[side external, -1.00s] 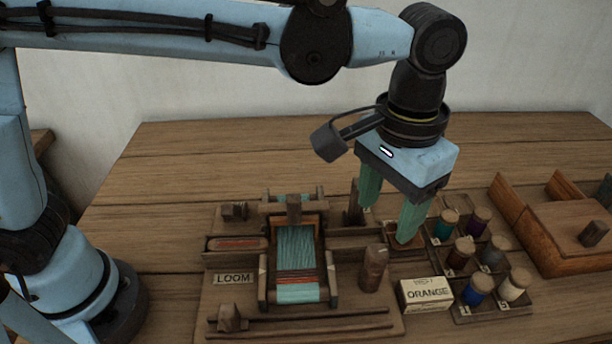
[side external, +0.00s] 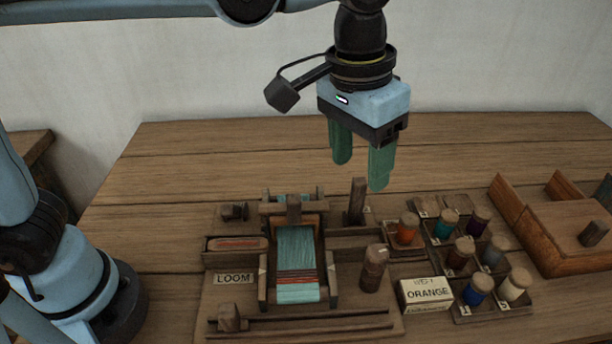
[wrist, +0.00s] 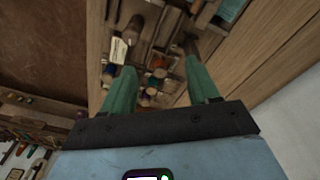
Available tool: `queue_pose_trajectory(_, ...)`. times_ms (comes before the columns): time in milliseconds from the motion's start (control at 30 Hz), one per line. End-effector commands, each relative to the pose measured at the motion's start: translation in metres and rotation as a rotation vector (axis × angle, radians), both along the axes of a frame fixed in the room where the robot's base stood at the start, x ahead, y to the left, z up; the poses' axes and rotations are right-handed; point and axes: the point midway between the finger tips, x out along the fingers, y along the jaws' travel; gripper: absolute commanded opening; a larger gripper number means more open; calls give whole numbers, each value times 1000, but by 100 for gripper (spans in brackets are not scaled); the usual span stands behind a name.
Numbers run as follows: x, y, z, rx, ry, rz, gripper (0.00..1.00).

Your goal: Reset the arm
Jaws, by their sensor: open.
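My gripper (side external: 361,172) is open and empty, with its green fingers pointing down, raised above the table behind the loom. In the wrist view my gripper (wrist: 162,75) shows its two fingers apart over the work area. The small loom (side external: 298,262) with teal cloth stands on its board below and left of the gripper. An orange spool (side external: 408,228) stands in a small tray to the right of the loom, apart from the fingers.
A rack holds several spools (side external: 464,250) on the right. A card reading ORANGE (side external: 428,293) lies in front of the orange spool. A wooden post (side external: 357,200) and a wooden peg (side external: 374,268) stand upright beside the loom. A wooden box (side external: 560,235) is at far right. The table (side external: 220,150) behind the loom is clear.

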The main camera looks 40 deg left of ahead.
Motion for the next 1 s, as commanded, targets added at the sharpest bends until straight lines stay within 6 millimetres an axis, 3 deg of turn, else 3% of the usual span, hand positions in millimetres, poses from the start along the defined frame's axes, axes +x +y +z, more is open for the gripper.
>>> queue_pose_trajectory(33,2,23,-1,-16,-29,26,60)
queue_pose_trajectory(100,2,49,-3,-36,-76,49,60)
queue_pose_trajectory(267,-2,106,-13,-67,-190,101,60)
queue_pose_trajectory(500,-24,182,-40,-66,-369,180,60)
queue_pose_trajectory(700,-41,220,-62,-38,-482,224,60)
queue_pose_trajectory(1000,-47,233,-71,-22,-526,237,60)
